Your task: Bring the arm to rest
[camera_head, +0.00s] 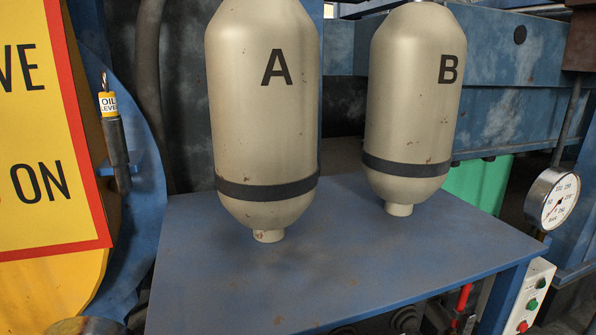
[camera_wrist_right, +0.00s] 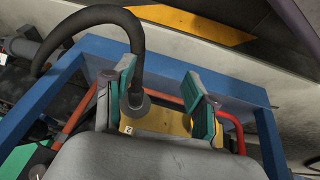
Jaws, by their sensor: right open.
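My right gripper (camera_wrist_right: 163,92) shows in the right wrist view. Its two teal-padded fingers stand apart, one on each side of the picture's middle. A black hose (camera_wrist_right: 92,14) arches over from the left and comes down beside the left finger onto a fitting at a yellow block (camera_wrist_right: 160,120). The block lies between and beyond the fingers; I cannot tell whether anything touches it. Neither gripper shows in the head view.
A blue table (camera_head: 330,265) stands below two tanks, A (camera_head: 262,120) and B (camera_head: 415,110). A pressure gauge (camera_head: 552,198) and a button box (camera_head: 527,300) are at the right. A yellow sign (camera_head: 40,130) is at the left. A blue frame (camera_wrist_right: 240,95) surrounds the gripper's area.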

